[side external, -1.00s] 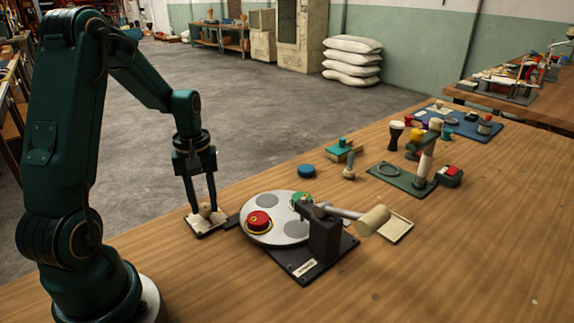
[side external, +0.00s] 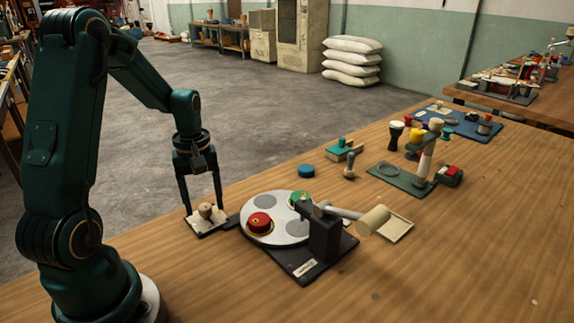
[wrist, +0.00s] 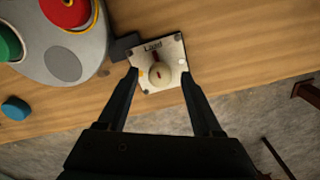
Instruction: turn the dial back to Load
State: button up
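The dial is a pale wooden knob (wrist: 161,75) on a cream square plate (wrist: 143,84). The plate has the word Load at its upper edge in the wrist view. A dark red mark at the knob is on the Load side and appears to point toward that word. The knob (side external: 206,210) also shows in the side view, on its plate at the table's edge. My gripper (side external: 203,209) is open, with one finger on each side of the knob. In the wrist view, my gripper (wrist: 160,74) shows clear gaps between both fingertips and the knob.
A grey round turntable (side external: 277,229) with red and green drum parts stands beside the plate. The front right of the table is clear.

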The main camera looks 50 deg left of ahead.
aim_at(205, 206)
jog(key=shift+r, duration=2.6)
jog(key=d+r+m+t+y, duration=0.1)
jog(key=d+r+m+t, duration=0.3)
jog(key=d+r, duration=0.5)
jog(key=s+d+f+m+t+h, duration=0.1)
jog(key=s+d+m, duration=0.6)
jog(key=d+m, duration=0.1)
jog(key=shift+d+f+m+t, duration=0.15)
jog(key=shift+d+m+t, duration=0.15)
jog(key=shift+m, duration=0.5)
